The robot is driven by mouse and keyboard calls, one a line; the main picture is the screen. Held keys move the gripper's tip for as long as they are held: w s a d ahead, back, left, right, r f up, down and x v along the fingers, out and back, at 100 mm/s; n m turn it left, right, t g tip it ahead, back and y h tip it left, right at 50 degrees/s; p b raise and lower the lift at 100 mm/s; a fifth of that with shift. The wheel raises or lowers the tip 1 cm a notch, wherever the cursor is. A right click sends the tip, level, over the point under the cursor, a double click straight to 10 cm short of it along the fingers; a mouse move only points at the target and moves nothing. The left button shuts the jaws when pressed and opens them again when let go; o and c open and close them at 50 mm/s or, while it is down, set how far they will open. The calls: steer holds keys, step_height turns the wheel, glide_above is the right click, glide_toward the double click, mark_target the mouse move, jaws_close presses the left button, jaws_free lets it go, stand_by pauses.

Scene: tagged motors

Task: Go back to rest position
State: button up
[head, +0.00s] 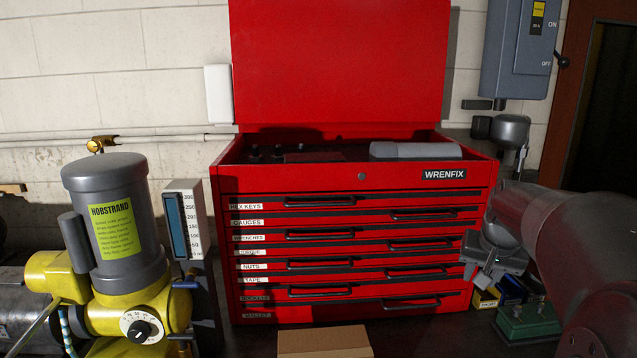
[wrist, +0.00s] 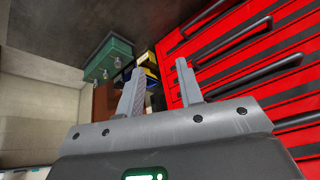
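My gripper (head: 487,275) is at the right in the head view, in front of the right side of the red tool chest (head: 362,175). My arm reaches in from the right edge. In the wrist view my gripper (wrist: 160,78) has its two fingers apart with nothing held between them. The chest's red drawer fronts (wrist: 245,70) fill the right of that view. The chest's lid is up and its drawers look closed.
A grey and yellow motor (head: 115,240) stands at the left beside a gauge (head: 186,220). A green box (head: 527,322) sits below my gripper at the right, also in the wrist view (wrist: 107,58). Yellow and dark boxes (head: 487,297) lie beside it. A cardboard box (head: 325,342) is front centre.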

steer(key=s+a+f+n, duration=0.2)
steer(key=s+a, duration=0.7)
steer(key=a, duration=0.1)
steer(key=s+a+f+n+y, duration=0.1)
steer(key=s+a+f+n, duration=0.1)
steer(key=s+a, duration=0.7)
steer(key=shift+s+a+f+n+t+y, duration=0.35)
steer(key=shift+a+n, duration=0.45)
steer(key=shift+a, duration=0.4)
steer(key=shift+w, duration=0.1)
steer(key=shift+s+r, duration=0.25)
steer(key=shift+s, duration=0.45)
